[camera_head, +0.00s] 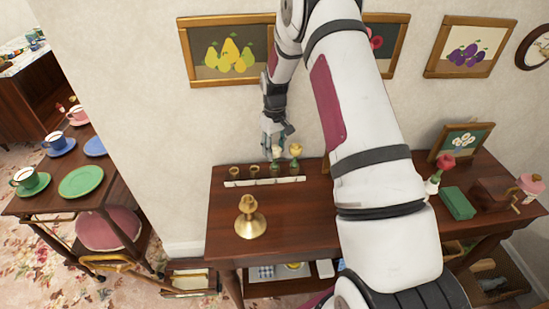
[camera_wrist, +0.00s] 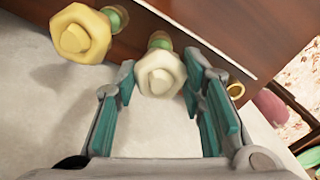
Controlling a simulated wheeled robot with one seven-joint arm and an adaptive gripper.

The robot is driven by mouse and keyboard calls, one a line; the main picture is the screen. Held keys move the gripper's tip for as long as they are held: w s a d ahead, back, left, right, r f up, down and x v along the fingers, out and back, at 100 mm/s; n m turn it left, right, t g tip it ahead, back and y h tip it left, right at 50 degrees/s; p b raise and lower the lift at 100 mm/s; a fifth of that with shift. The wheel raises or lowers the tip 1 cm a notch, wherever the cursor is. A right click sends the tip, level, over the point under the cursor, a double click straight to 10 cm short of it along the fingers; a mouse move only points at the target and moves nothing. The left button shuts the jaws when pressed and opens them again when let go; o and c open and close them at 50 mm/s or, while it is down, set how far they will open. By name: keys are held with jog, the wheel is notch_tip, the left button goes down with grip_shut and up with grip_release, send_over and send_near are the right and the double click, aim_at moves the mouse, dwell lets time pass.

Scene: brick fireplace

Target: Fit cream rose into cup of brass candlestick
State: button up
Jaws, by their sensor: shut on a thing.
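The cream rose (camera_head: 276,152) is a pale, faceted bloom on a green stem, at the back of the dark wooden table. In the wrist view the cream rose (camera_wrist: 160,74) is between the teal finger pads of my gripper (camera_wrist: 162,70). My gripper (camera_head: 274,139) points down over the row of small holders and is shut on the rose. The rose's lower end is mostly hidden, so I cannot tell whether it still sits in its holder. The brass candlestick (camera_head: 250,217) stands upright at the table's front left, with its cup facing up and empty.
A yellow rose (camera_head: 296,151) stands close right of the cream one; it also shows in the wrist view (camera_wrist: 80,34). Empty small holders (camera_head: 234,172) stand to the left behind a white strip (camera_head: 265,182). The tabletop around the candlestick is clear. Framed pictures (camera_head: 228,50) hang behind.

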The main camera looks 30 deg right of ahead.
jog(key=shift+r, duration=1.6)
dwell(0.3)
jog(key=shift+r, duration=1)
jog(key=shift+s, duration=0.1)
